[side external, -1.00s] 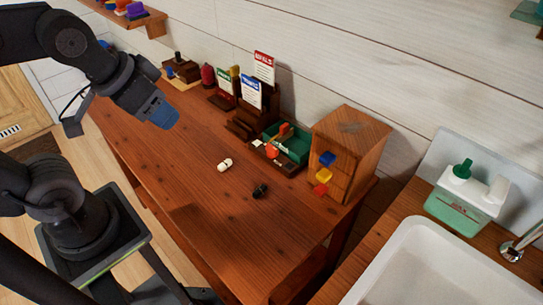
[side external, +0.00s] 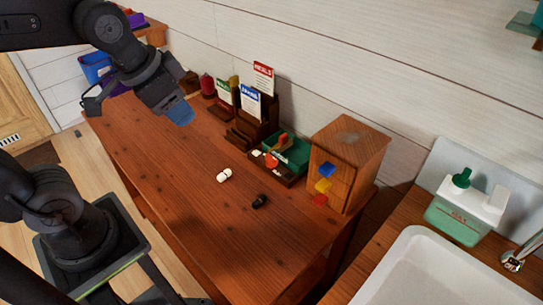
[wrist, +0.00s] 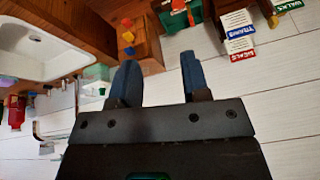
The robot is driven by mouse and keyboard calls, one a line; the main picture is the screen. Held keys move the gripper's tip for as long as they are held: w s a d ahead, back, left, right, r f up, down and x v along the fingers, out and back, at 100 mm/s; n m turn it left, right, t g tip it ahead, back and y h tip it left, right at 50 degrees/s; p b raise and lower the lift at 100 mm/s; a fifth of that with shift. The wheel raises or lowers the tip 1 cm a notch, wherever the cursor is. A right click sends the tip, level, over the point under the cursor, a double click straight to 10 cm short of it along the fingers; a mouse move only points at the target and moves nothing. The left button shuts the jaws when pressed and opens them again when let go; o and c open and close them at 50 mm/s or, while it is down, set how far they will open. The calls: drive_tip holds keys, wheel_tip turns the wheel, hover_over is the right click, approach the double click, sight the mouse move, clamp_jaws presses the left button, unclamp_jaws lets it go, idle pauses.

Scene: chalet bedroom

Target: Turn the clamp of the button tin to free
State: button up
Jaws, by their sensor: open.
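The likeliest button tin is a green open box (side external: 297,152) with a red-orange upright piece (side external: 283,141) on it, at the back of the wooden desk. It also shows at the top of the wrist view, where the green box (wrist: 190,18) has a red piece (wrist: 178,5). Which part is the clamp, and how it is turned, I cannot tell. My gripper (side external: 180,114) is up and to the left of the box, well apart from it. In the wrist view my gripper (wrist: 158,58) has its blue fingers apart with nothing between them.
A wooden drawer cabinet (side external: 361,145) with blue, yellow and red knobs stands right of the box. A wooden card rack (side external: 255,130) stands left of it. A white piece (side external: 224,175) and a black piece (side external: 260,201) lie on the desk (side external: 190,215). The desk's front is mostly clear.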

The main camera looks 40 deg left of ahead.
drive_tip(key=w+f+m+g, duration=0.15)
drive_tip(key=w+m, duration=0.35)
drive_tip(key=w, duration=0.5)
drive_tip(key=m+g, duration=0.3)
drive_tip(key=m, duration=0.8)
hover_over(272, 157)
wheel_tip(272, 157, down, 17)
wheel_tip(272, 157, down, 13)
drive_tip(key=shift+r, duration=0.15)
clamp_jaws()
